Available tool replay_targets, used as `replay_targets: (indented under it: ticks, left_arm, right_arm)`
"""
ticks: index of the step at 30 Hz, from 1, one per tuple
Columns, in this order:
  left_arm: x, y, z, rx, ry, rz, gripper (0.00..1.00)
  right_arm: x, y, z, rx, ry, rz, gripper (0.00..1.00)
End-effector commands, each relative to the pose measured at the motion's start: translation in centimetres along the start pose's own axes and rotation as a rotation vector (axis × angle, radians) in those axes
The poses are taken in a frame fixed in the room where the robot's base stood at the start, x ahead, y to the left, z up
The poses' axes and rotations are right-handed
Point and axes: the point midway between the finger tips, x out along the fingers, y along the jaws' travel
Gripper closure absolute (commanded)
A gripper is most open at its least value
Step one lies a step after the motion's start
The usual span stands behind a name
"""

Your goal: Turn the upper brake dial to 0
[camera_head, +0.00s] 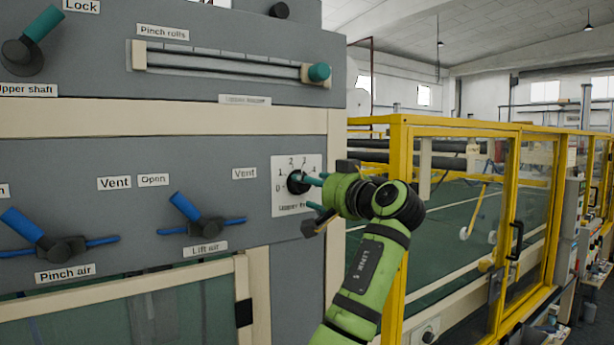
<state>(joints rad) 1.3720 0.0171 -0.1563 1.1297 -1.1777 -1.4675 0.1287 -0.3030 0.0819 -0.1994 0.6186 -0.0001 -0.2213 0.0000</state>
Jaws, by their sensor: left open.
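The upper brake dial (296,183) is a dark round knob on a white plate (283,203) at the right end of the grey panel. Figures 0 to 4 run around it, with 0 at the lower left. A teal piece shows at the knob, but I cannot tell which figure the dial points to. My left gripper (314,199) is open just right of the dial, its fingers pointing left toward it. I cannot tell whether they touch the knob. My right gripper is out of view.
The blue Lift air handle (186,207) and Pinch air handle (22,224) stick out left of the dial. A teal-knobbed Pinch rolls slider (319,72) is above. A yellow-framed guard (399,250) stands close behind my arm on the right.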

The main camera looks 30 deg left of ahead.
Motion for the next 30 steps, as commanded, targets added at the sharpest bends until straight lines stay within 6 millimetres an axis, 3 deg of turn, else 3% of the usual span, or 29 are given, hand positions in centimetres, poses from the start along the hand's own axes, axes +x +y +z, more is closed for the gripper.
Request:
replay_targets:
  ticks: [1,6,16,20,21,30]
  left_arm:
    - [0.8,-0.3,-0.4,0.002,-0.001,-0.001,0.37]
    - [2.5,-0.1,-0.2,0.002,0.000,0.000,0.37]
    - [2.9,0.1,0.0,0.001,0.001,0.002,0.37]
    - [2.9,0.1,0.0,0.001,0.001,0.002,0.89]
    - [2.9,0.1,0.0,0.001,0.001,0.002,0.93]
    - [2.9,0.1,0.1,0.000,-0.002,0.002,0.93]
  right_arm:
    - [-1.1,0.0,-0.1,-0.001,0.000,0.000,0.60]
    - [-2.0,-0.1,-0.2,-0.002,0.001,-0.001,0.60]
    - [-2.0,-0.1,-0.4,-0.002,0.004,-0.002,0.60]
    - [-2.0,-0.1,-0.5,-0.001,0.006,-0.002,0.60]
    - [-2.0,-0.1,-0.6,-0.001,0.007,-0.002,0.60]
    - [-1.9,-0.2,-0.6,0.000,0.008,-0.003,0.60]
